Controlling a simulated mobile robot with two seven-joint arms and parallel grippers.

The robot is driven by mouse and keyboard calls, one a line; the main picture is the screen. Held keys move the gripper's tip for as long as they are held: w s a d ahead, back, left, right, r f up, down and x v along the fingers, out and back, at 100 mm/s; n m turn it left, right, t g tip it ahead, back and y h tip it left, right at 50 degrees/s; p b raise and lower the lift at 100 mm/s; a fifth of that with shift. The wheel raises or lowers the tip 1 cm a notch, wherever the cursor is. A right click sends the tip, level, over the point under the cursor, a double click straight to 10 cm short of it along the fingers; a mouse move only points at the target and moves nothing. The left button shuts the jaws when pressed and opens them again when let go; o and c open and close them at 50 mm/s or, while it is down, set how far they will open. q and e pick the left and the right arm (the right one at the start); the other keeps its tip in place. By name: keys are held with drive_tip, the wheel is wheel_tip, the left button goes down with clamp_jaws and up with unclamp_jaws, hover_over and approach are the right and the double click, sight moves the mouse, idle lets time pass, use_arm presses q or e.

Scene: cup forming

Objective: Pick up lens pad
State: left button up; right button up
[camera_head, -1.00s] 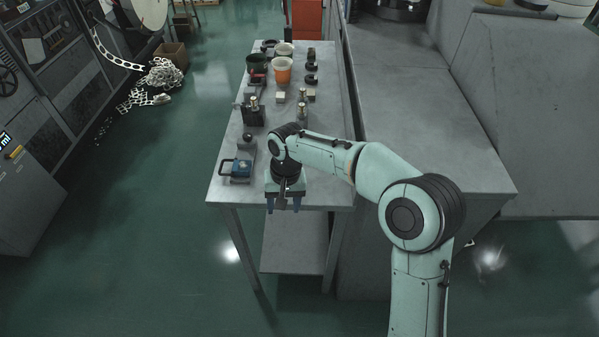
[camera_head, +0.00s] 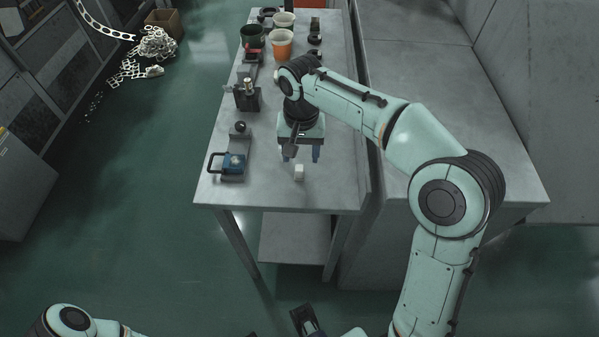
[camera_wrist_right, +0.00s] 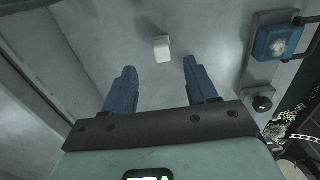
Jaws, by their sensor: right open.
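A small white block, which looks like the lens pad (camera_head: 299,172), lies on the metal table near its front edge. It also shows in the right wrist view (camera_wrist_right: 162,48), just beyond the fingertips and between their lines. My right gripper (camera_head: 300,155) hangs above the table just behind the block, pointing down. Its blue fingers (camera_wrist_right: 160,75) are apart with nothing between them. My left arm (camera_head: 70,320) shows in part at the bottom left. A dark part at the bottom middle may be my left gripper (camera_head: 306,320), but its jaws cannot be made out.
A blue fixture with a black handle (camera_head: 232,165) sits left of the block. A dark block with metal posts (camera_head: 247,98) stands behind it. An orange cup (camera_head: 281,45), a dark green cup (camera_head: 253,37) and a white cup (camera_head: 284,20) stand farther back.

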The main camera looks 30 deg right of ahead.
sight(300, 168)
wheel_tip(300, 168, down, 7)
drive_tip(key=shift+a+r+b, duration=0.1)
drive_tip(key=shift+a+b, duration=0.05)
drive_tip(key=shift+b, duration=0.5)
clamp_jaws()
